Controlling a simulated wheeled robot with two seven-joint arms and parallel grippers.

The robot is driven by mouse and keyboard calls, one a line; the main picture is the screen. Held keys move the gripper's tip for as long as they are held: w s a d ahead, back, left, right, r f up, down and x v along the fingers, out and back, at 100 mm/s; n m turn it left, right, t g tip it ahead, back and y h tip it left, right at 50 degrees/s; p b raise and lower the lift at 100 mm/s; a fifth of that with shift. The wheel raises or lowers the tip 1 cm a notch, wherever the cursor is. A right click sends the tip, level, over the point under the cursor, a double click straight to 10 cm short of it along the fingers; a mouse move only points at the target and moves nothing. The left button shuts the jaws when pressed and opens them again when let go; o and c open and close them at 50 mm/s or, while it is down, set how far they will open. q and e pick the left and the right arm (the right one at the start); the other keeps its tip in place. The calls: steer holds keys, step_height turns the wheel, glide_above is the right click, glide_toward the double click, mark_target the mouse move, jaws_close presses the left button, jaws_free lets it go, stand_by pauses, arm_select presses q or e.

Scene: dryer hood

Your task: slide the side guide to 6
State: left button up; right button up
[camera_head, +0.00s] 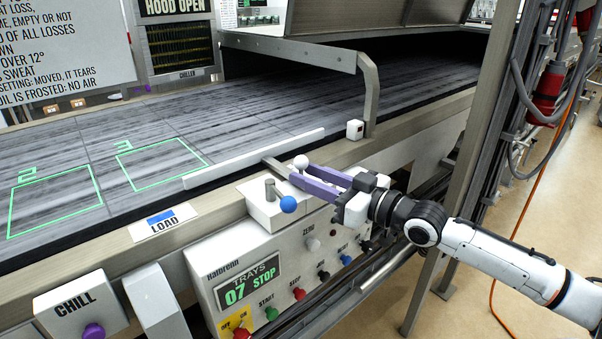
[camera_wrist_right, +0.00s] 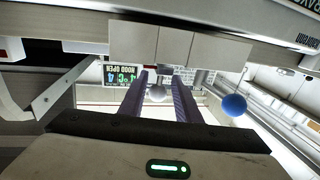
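The side guide (camera_head: 255,158) is a long pale bar lying along the near edge of the dark belt. A short metal arm joins it to a white ball knob (camera_head: 301,161). My right gripper (camera_head: 301,174) has its purple fingers reaching in at the knob. In the right wrist view, the knob (camera_wrist_right: 157,93) sits between the two fingers, with gaps visible on both sides, so the right gripper (camera_wrist_right: 159,82) looks open around it. Any scale with a 6 is not readable in these views. My left gripper is not in view.
A white box with a blue ball lever (camera_head: 289,204) stands just below the fingers, close to them. The control panel (camera_head: 245,287) reads TRAYS 07 STOP. The raised hood's bent side bar (camera_head: 370,90) and a small white block (camera_head: 355,129) stand right of the guide.

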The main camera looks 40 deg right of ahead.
steer(key=shift+x, duration=1.3)
jaws_close()
